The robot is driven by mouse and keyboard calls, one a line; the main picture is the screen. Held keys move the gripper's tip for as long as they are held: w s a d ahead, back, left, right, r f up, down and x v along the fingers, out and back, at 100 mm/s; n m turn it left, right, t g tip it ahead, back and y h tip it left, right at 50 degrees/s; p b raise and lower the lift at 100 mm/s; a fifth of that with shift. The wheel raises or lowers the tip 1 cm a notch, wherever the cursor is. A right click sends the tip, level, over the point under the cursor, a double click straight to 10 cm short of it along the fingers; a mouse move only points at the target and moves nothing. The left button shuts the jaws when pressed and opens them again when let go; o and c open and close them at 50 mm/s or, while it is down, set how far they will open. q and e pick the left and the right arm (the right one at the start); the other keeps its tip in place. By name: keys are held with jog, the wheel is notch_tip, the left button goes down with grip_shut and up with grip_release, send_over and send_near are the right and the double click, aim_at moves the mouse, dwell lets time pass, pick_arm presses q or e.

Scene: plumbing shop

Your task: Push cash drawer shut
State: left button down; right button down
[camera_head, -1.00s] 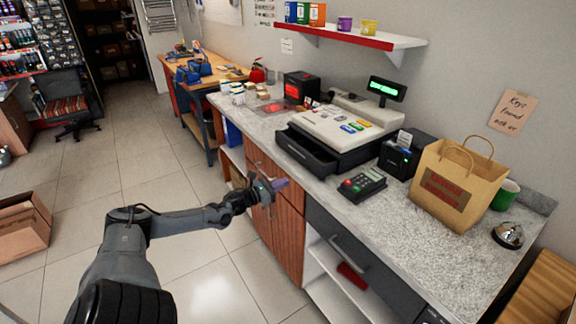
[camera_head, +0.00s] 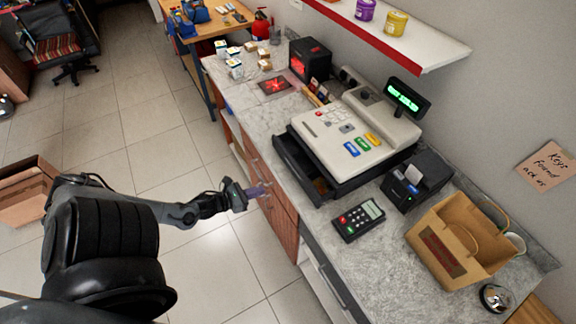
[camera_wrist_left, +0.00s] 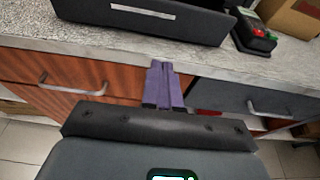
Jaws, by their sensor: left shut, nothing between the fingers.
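The cash drawer (camera_head: 298,170) is black and sticks out open from under the beige cash register (camera_head: 352,135) on the counter. Its front also shows at the top of the left wrist view (camera_wrist_left: 145,18), overhanging toward the counter's front edge. My left gripper (camera_head: 262,190) is shut and empty, its purple fingers together. It is in front of the wooden cabinet doors, below the counter top and apart from the drawer. In the left wrist view the shut fingers (camera_wrist_left: 163,84) point toward the counter edge below the drawer. My right gripper is not in view.
On the counter are a card terminal (camera_head: 359,219), a black printer (camera_head: 416,179), a paper bag (camera_head: 445,250) and a bell (camera_head: 495,297). A red-lit black box (camera_head: 310,60) stands at the back.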

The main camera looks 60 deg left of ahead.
pick_arm(q)
send_near(297, 177)
jog(key=x, duration=0.5)
jog(key=shift+w, duration=0.1)
jog(key=shift+w+f, duration=0.1)
jog(key=shift+w, duration=0.5)
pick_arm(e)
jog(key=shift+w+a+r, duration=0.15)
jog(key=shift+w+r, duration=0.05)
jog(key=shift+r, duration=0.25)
